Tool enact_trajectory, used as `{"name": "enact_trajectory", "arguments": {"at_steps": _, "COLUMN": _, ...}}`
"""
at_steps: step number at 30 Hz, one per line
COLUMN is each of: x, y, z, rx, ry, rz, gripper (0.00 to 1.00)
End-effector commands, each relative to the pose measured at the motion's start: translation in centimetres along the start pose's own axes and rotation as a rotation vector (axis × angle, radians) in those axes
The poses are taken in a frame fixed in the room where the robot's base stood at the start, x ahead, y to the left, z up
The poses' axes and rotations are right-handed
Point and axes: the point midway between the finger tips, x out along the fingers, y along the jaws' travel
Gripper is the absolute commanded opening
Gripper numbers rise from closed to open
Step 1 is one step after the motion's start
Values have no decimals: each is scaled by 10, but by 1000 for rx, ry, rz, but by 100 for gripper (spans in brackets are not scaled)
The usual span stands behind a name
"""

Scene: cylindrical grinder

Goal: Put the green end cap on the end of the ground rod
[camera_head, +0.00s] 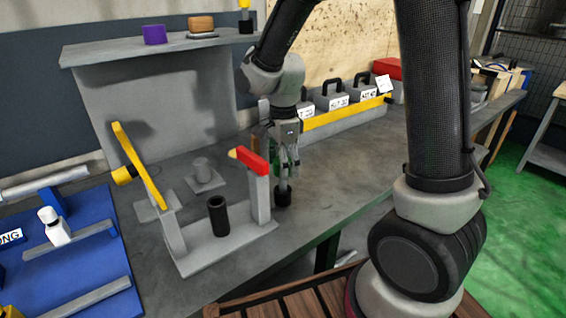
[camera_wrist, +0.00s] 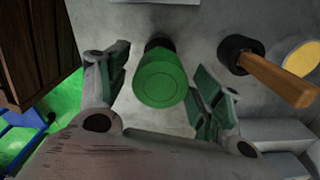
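The green end cap (camera_wrist: 160,80) is a round green piece between the fingers of my gripper (camera_wrist: 158,90) in the wrist view. The fingers are spread, with a visible gap on each side of the cap. A dark part (camera_wrist: 158,42) shows behind the cap. In the head view my gripper (camera_head: 286,160) points down at the bench, right of the red bar, above a small black base (camera_head: 283,194). Only a little green shows there, mostly hidden by the fingers. I cannot make out the ground rod for certain.
A red bar (camera_head: 249,162) on a grey post stands close left of my gripper. A black cylinder (camera_head: 218,215) and a yellow plate (camera_head: 140,162) stand further left. Weights (camera_head: 335,98) line the back.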

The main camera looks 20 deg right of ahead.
Motion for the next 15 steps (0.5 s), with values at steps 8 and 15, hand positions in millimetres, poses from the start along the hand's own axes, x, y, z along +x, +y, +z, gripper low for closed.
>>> {"name": "enact_trajectory", "arguments": {"at_steps": 8, "x": 0, "y": 0, "z": 0, "rx": 0, "ry": 0, "rz": 0, "gripper": 69}}
{"name": "enact_trajectory", "arguments": {"at_steps": 15, "x": -26, "y": -1, "z": 0, "rx": 0, "ry": -2, "rz": -5, "gripper": 69}}
